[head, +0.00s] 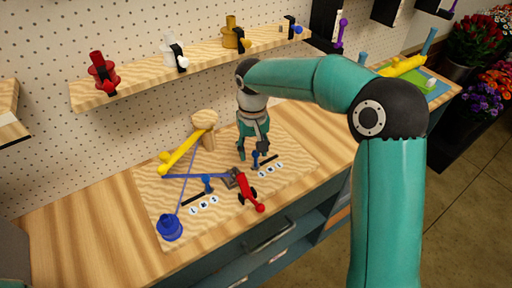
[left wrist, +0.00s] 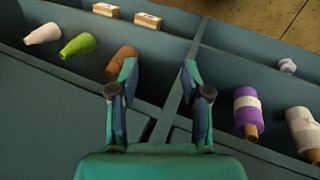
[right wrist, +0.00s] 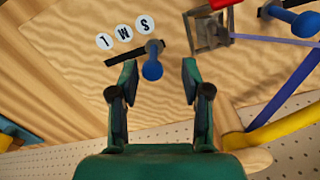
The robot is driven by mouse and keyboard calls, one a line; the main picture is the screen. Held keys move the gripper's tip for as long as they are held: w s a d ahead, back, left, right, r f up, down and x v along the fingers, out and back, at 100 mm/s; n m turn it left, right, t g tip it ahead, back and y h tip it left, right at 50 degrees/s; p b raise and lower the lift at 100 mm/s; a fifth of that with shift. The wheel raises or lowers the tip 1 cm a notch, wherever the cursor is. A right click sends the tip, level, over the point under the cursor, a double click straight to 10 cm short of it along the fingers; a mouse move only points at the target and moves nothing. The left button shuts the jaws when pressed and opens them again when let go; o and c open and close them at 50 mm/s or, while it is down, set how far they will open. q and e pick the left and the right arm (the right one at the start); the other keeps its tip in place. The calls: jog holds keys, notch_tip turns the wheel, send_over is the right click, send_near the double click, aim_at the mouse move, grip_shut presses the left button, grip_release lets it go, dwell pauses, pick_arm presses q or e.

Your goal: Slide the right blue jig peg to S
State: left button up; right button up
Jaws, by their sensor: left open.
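The right blue jig peg (head: 255,158) stands in a dark slot on the wooden jig board (head: 230,205). In the right wrist view the peg (right wrist: 152,68) is at the right end of its slot (right wrist: 120,58), lined up with the S label (right wrist: 145,22); M and L lie to the left. My right gripper (right wrist: 157,80) is open, with the peg just ahead of and between its fingertips, apparently untouched. In the head view the right gripper (head: 252,152) hangs just above the board, behind the peg. My left gripper (left wrist: 158,75) is open and empty over drawer compartments.
A left blue peg (head: 207,184) stands by another slot. A red-handled tool (head: 248,190), a yellow bar (head: 185,152), a wooden knob (head: 205,120) and a blue spool (head: 168,228) crowd the board. A purple roll (left wrist: 247,112) lies in the drawer.

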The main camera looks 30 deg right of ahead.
aim_at(254, 152)
jog(key=shift+d, duration=0.15)
jog(key=shift+r, duration=0.1)
notch_tip(254, 152, up, 12)
dwell(0.5)
jog(key=shift+f, duration=0.2)
